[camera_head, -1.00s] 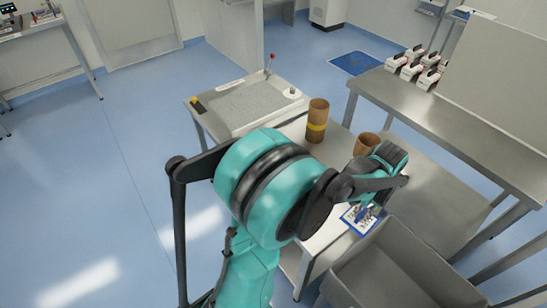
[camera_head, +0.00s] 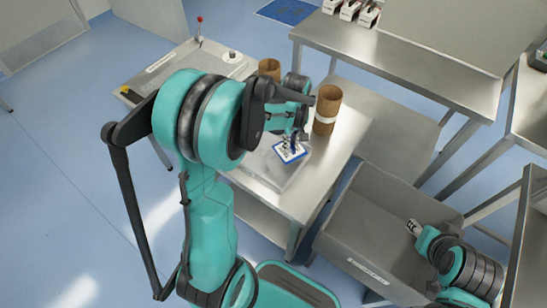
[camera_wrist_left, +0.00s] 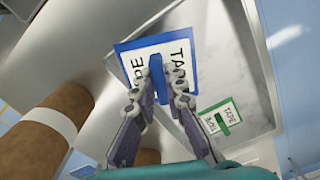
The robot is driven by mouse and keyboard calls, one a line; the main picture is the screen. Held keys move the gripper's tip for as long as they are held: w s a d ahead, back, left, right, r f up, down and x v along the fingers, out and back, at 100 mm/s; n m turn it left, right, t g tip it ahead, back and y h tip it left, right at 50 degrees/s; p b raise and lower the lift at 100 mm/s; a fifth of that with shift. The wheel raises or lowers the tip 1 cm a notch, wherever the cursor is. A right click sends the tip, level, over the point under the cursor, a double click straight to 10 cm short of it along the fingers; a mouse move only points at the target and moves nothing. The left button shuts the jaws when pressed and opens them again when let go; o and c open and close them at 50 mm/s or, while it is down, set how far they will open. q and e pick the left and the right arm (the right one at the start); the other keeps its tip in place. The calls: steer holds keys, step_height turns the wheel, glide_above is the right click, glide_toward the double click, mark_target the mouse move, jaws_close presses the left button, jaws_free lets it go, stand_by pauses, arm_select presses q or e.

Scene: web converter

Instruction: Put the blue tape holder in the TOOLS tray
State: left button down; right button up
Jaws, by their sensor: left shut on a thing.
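The blue tape holder (camera_head: 290,151) is a flat blue-framed card with a blue upright grip; it reads "TAPE" in the left wrist view (camera_wrist_left: 133,55). My left gripper (camera_wrist_left: 159,90) is shut on that grip. In the head view the left gripper (camera_head: 293,135) is partly hidden by its own arm. The holder is over or beside a shallow grey tray (camera_wrist_left: 235,60); I cannot tell its height. A green tape holder (camera_wrist_left: 220,117) lies in that tray. My right gripper (camera_head: 414,228) is over the large grey bin, its jaws unclear. No TOOLS label is readable.
Brown cardboard rolls (camera_head: 326,112) stand close behind the left gripper. A large grey bin (camera_head: 350,215) with an unreadable label stands at the lower right. A labelled panel with a red-tipped lever (camera_head: 199,30) is at the back left. A steel table (camera_head: 410,65) stands behind.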

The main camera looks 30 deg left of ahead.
mark_target(276, 162)
arm_select(q)
steer(key=s+a+f, duration=0.1)
steer(key=a+f, duration=0.1)
steer(key=s+a+f+b, duration=0.1)
steer(key=shift+s+a, duration=0.3)
steer(key=shift+a, duration=0.1)
steer(key=shift+f+b, duration=1)
steer(key=shift+f, duration=0.95)
steer(key=shift+f, duration=0.15)
steer(key=c, duration=1.6)
jaws_free()
